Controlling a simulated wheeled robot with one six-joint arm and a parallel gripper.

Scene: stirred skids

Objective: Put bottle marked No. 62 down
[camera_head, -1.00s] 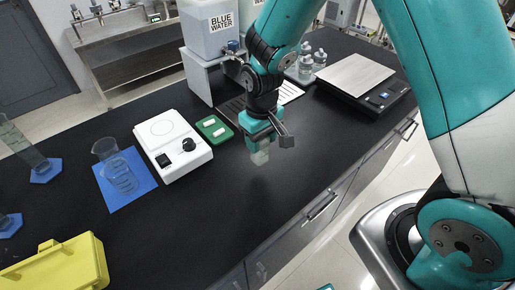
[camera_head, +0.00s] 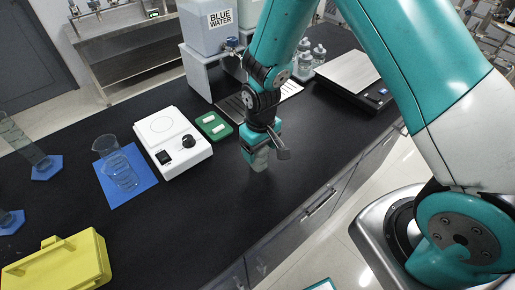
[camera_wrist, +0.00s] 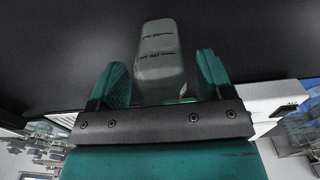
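The bottle marked No. 62, small and grey-green, is below my gripper in the head view (camera_head: 259,161). In the wrist view the bottle (camera_wrist: 160,65) lies between my two teal fingers, with small dark print on it. My gripper (camera_wrist: 161,78) has a finger on each side of the bottle, and narrow gaps show between fingers and bottle, so it looks open around it. In the head view my gripper (camera_head: 262,146) is low over the black bench top (camera_head: 225,215). The bottle looks upright at the bench surface; its contact with the bench is hard to see.
A white hotplate stirrer (camera_head: 172,143), a green tray (camera_head: 214,126) with white bars and a beaker (camera_head: 118,165) on a blue mat stand left. A yellow case (camera_head: 55,265) is front left. A balance (camera_head: 345,75) is back right. The bench in front is clear.

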